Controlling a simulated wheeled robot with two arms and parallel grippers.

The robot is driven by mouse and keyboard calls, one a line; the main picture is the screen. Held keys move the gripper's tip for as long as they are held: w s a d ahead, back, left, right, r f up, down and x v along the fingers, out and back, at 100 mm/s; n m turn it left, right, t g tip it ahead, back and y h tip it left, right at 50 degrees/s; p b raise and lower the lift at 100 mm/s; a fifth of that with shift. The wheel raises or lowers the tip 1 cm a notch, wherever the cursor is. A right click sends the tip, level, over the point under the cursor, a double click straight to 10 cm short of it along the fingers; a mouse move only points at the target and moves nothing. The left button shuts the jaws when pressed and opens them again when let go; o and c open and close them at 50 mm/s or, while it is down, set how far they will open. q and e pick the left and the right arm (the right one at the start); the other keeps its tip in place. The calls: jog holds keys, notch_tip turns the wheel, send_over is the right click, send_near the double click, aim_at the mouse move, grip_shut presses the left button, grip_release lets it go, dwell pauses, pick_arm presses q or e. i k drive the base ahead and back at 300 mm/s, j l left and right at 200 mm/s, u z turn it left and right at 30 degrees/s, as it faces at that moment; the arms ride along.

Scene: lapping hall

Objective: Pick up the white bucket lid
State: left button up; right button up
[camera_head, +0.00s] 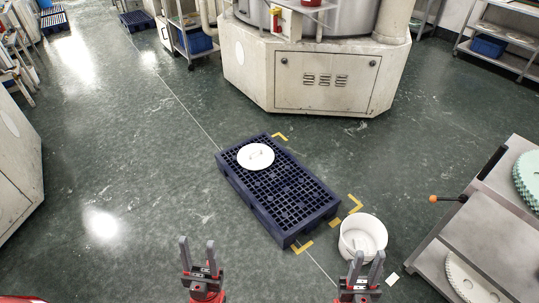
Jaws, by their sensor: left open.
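A white bucket (348,243) without a lid stands on the floor at the pallet's near right corner. My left gripper (197,241) is open and empty at the bottom, short of the pallet and well away from the lid. My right gripper (367,257) has its two fingers apart, in front of the bucket and covering part of it. Nothing shows between its fingers.
A large pale machine (315,75) stands behind the pallet. A metal bench (451,235) with an orange-tipped lever stands at the right. Yellow corner marks surround the pallet. The green floor left of the pallet is clear.

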aim_at(252, 157)
jog(key=i+j+z, duration=0.5)
jog(key=z, duration=0.2)
jog(key=i+j, duration=0.2)
jog(key=j, duration=0.25)
jog(key=i+j+z, duration=0.1)
jog(key=i+j, duration=0.15)
jog(key=j, duration=0.15)
jog(key=i+j, duration=0.2)
jog(key=j, duration=0.3)
jog(key=i+j+z, duration=0.1)
jog(key=j, duration=0.35)
jog(key=i+j, duration=0.3)
jog(key=j, duration=0.15)
jog(key=i+j, duration=0.2)
jog(key=j, duration=0.25)
jog(key=i+j+z, duration=0.1)
jog(key=j, duration=0.4)
jog(key=i+j, duration=0.25)
jog(key=j, duration=0.2)
jog(key=z, duration=0.05)
